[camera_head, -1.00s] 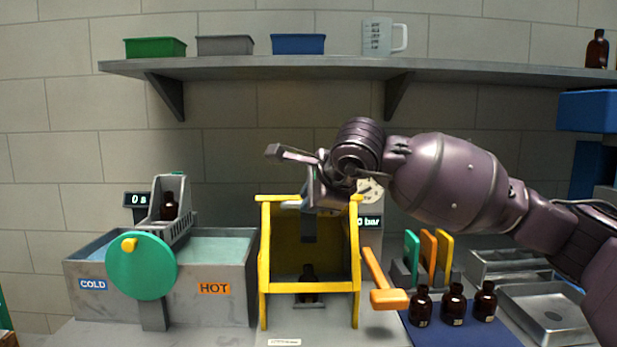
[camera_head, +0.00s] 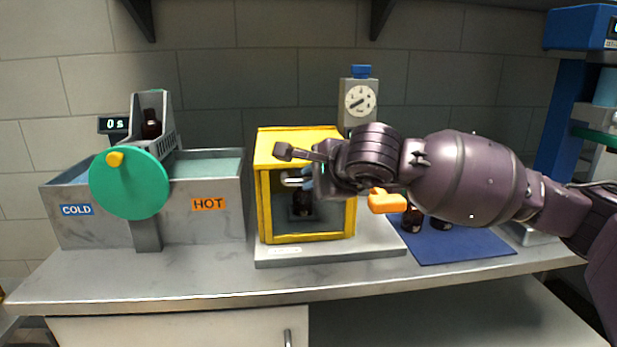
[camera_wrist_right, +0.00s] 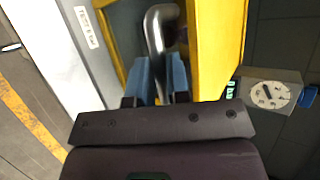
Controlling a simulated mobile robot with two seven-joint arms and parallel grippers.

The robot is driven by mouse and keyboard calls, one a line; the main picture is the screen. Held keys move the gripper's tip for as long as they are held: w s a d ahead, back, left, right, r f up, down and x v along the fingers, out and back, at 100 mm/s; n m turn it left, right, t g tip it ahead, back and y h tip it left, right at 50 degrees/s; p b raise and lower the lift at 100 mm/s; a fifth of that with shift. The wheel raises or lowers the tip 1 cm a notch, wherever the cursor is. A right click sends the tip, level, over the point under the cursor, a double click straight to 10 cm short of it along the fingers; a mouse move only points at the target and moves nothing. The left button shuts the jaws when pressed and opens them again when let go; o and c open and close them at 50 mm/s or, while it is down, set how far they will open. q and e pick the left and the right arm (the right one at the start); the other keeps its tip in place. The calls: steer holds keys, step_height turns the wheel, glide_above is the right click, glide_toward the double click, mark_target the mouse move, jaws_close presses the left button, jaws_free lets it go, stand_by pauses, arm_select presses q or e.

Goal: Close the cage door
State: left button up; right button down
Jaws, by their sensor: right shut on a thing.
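The yellow-framed cage (camera_head: 262,215) stands on a grey base plate in the middle of the bench. Its door, a clear panel in a yellow frame, hangs down across the front; I cannot tell whether it is fully flush. A dark amber bottle (camera_head: 303,205) stands inside. My right gripper (camera_head: 307,180) is at the upper front of the cage, its blue fingers shut on the grey door handle (camera_head: 291,182). The wrist view shows the handle (camera_wrist_right: 154,30) between the fingers (camera_wrist_right: 160,78), beside the yellow frame (camera_wrist_right: 218,50). My left gripper is not in view.
A cold and hot bath (camera_head: 215,225) with a green dial (camera_head: 128,184) stands left of the cage. An orange lever (camera_head: 385,202) and amber bottles (camera_head: 411,220) on a blue mat (camera_head: 455,248) are at right. A gauge (camera_head: 359,101) rises behind.

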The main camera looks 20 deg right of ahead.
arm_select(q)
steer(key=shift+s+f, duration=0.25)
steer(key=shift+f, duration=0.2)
arm_select(e)
step_height(320, 180, down, 4)
steer(key=shift+s+a+r+g, duration=0.1)
steer(key=shift+r+g, duration=0.15)
steer(key=shift+g, duration=0.15)
steer(key=c, duration=1.2)
jaws_free()
steer(key=shift+c, duration=0.2)
steer(key=shift+o, duration=0.7)
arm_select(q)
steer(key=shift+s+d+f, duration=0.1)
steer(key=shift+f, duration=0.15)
arm_select(e)
steer(key=shift+r, duration=0.1)
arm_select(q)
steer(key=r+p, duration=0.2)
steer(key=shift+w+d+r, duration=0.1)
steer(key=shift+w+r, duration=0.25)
arm_select(e)
steer(key=v, duration=1.1)
steer(key=shift+r, duration=0.35)
steer(key=shift+r, duration=0.1)
